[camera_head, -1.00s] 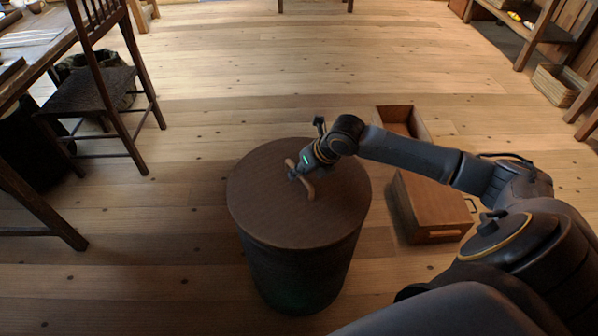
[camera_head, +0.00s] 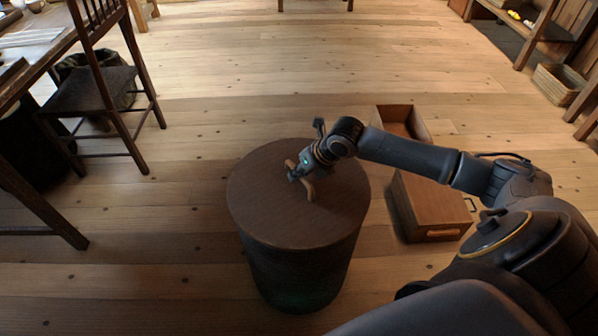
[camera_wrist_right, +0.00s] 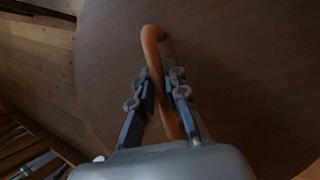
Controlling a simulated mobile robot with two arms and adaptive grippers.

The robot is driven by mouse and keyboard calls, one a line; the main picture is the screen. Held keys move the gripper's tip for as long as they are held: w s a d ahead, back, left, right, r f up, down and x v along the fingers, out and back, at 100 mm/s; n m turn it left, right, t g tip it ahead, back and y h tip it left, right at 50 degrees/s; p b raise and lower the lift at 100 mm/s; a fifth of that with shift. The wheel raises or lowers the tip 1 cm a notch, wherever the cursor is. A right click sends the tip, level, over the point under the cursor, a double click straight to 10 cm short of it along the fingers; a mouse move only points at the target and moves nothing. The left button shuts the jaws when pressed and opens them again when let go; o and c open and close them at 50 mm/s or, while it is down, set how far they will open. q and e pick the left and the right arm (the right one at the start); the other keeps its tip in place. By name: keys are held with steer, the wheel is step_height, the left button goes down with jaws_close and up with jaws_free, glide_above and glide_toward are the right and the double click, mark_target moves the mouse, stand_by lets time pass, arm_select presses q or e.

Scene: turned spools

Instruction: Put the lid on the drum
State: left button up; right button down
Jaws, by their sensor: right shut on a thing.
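The lid (camera_head: 270,205) is a round brown wooden disc with a curved tan handle (camera_head: 309,190) at its middle. It lies over the top of the dark round drum (camera_head: 298,272), covering its opening; I cannot tell whether it is fully seated. My right gripper (camera_head: 296,174) is shut on the lid's handle. In the right wrist view the orange-brown handle (camera_wrist_right: 152,50) runs between the two fingers (camera_wrist_right: 160,95), with the lid (camera_wrist_right: 240,60) behind. My left gripper is not in view.
A wooden box (camera_head: 432,205) with an open compartment lies on the floor right of the drum. A dark chair (camera_head: 95,90) and a table (camera_head: 30,50) stand at the left. A basket (camera_head: 558,84) is at the far right. The floor behind the drum is clear.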

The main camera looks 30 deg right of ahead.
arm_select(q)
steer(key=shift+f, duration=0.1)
arm_select(e)
steer(key=shift+w+r, duration=0.1)
steer(key=shift+r, duration=0.05)
steer(key=c, duration=1.4)
jaws_free()
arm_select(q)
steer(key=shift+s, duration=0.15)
arm_select(e)
steer(key=shift+o, duration=0.6)
steer(key=o, duration=0.4)
steer(key=shift+f, duration=0.2)
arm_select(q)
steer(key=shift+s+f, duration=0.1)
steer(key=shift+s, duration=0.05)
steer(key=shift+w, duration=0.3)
arm_select(e)
steer(key=shift+r, duration=0.1)
